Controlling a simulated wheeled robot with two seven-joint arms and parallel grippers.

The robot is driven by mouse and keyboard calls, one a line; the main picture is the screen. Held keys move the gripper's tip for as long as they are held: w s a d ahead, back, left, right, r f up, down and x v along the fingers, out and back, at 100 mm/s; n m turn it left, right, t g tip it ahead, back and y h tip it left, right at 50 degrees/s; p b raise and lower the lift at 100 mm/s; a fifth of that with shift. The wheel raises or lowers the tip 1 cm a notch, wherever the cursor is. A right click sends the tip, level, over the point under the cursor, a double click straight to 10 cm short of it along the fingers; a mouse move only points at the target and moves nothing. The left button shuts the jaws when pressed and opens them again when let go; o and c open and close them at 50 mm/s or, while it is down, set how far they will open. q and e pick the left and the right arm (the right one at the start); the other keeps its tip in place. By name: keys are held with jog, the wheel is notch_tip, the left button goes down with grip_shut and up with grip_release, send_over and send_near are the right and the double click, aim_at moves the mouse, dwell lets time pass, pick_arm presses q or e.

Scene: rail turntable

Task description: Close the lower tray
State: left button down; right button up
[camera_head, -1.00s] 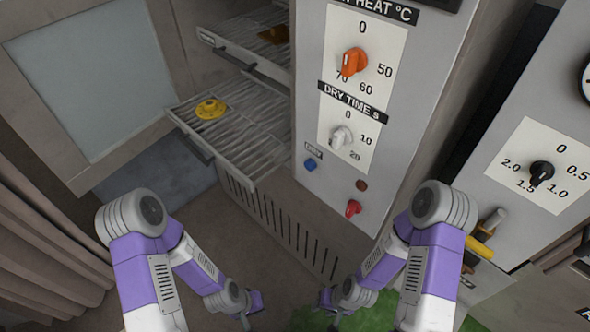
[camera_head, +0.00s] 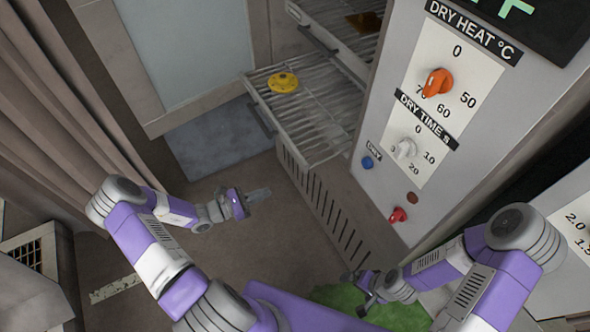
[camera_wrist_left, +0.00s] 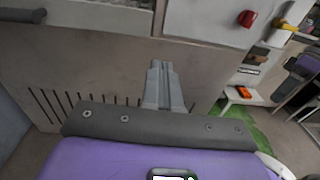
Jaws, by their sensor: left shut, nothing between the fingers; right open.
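The lower tray (camera_head: 318,132) is a wire rack pulled out of the dryer cabinet, with a dark handle bar (camera_head: 262,119) along its front. A yellow round piece (camera_head: 284,82) sits on it. My left gripper (camera_head: 259,195) is shut and empty, below and in front of the tray, apart from it. In the left wrist view its closed fingers (camera_wrist_left: 164,86) point at the cabinet's lower front. My right gripper (camera_head: 356,290) is open, low at the cabinet's base near a green patch.
The upper tray (camera_head: 335,25) is also partly out and holds a brown piece (camera_head: 362,20). An open door with a pale window (camera_head: 188,40) stands left of the trays. The control panel (camera_head: 455,90) is on the right. The floor before the tray is clear.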

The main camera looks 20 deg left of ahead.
pick_arm(q)
jog(key=a+t, duration=0.1)
jog(key=b, duration=0.2)
send_near(304, 169)
jog(key=shift+n+y, duration=0.3)
jog(key=shift+n, duration=0.1)
jog(key=x, duration=0.7)
jog(key=shift+s, duration=0.1)
